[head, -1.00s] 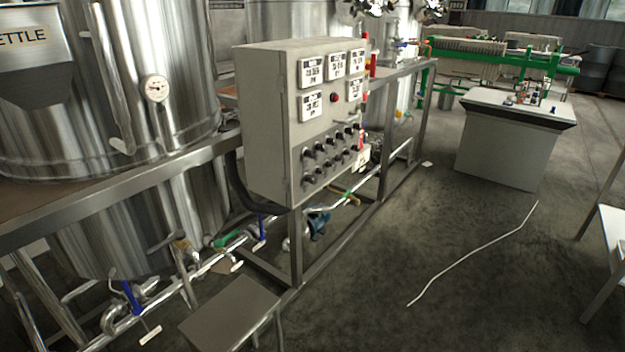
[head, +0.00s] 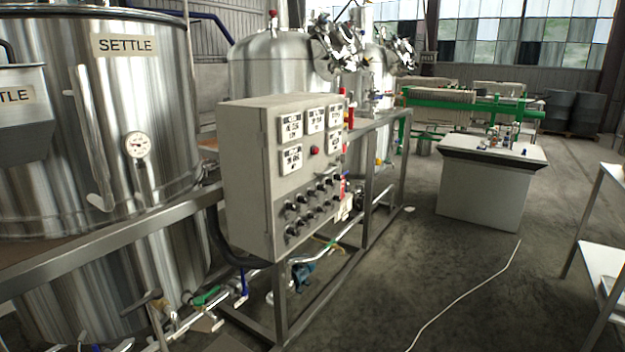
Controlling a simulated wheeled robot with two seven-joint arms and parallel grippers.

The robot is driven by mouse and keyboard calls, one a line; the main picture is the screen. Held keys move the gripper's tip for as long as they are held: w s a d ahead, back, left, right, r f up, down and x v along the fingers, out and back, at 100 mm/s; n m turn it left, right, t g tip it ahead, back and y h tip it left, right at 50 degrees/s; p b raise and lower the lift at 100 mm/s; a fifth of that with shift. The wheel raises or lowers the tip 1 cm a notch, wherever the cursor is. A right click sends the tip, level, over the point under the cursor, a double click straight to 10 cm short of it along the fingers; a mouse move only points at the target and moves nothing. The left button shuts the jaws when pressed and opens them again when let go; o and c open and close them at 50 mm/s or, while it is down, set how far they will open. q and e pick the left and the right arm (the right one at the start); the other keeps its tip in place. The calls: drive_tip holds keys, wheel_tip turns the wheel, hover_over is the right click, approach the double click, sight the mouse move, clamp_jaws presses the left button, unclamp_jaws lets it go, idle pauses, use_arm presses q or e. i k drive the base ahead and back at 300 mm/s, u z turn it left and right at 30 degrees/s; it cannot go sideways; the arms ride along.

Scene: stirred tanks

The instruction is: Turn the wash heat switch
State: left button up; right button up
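A grey control box (head: 246,180) stands on a metal frame in the middle of the head view. Its front panel carries several white displays, a red button (head: 315,150) and two rows of black rotary switches (head: 311,204). The labels by the switches are too small to read, so I cannot tell which one is the wash heat switch. Neither of my grippers is in view.
A large steel tank marked SETTLE (head: 125,44) with a dial gauge (head: 138,145) stands on the left. Pipes and valves run low under the frame.

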sight(290, 230)
drive_tip(key=z, duration=1.65)
drive_tip(key=i, duration=2.15)
drive_tip(key=u, duration=1.2)
